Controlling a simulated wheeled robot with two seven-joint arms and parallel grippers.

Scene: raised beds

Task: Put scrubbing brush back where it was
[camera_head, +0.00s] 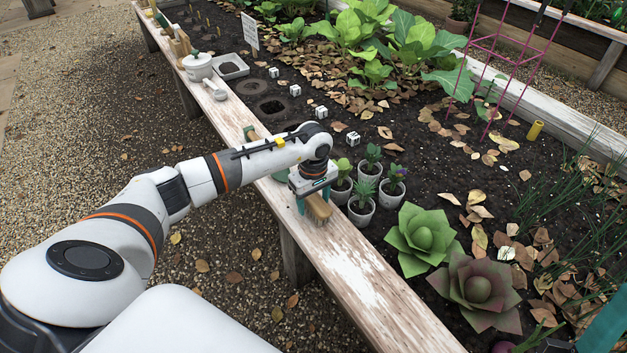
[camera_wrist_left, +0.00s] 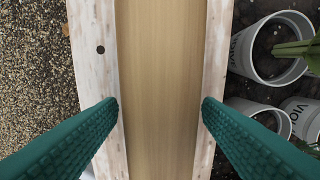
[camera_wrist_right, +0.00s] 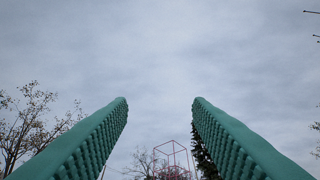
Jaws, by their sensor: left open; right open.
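The scrubbing brush (camera_head: 319,208), a pale wooden block with light bristles below, sits on the raised bed's wooden rim (camera_head: 378,290). In the left wrist view its smooth wooden back (camera_wrist_left: 160,50) runs lengthwise between the fingers. My left gripper (camera_head: 313,201) points down over it, open, with one teal finger on each side; the fingers (camera_wrist_left: 160,103) also straddle it in the left wrist view. I cannot tell whether they touch it. My right gripper (camera_wrist_right: 160,100) is open and empty, with sky between its fingers.
White pots with small plants (camera_head: 361,205) stand in the soil close right of the brush. Green (camera_head: 423,238) and reddish (camera_head: 478,290) rosette plants lie nearer. A lidded white pot (camera_head: 198,66) stands farther along the rim. The rim's near stretch is clear.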

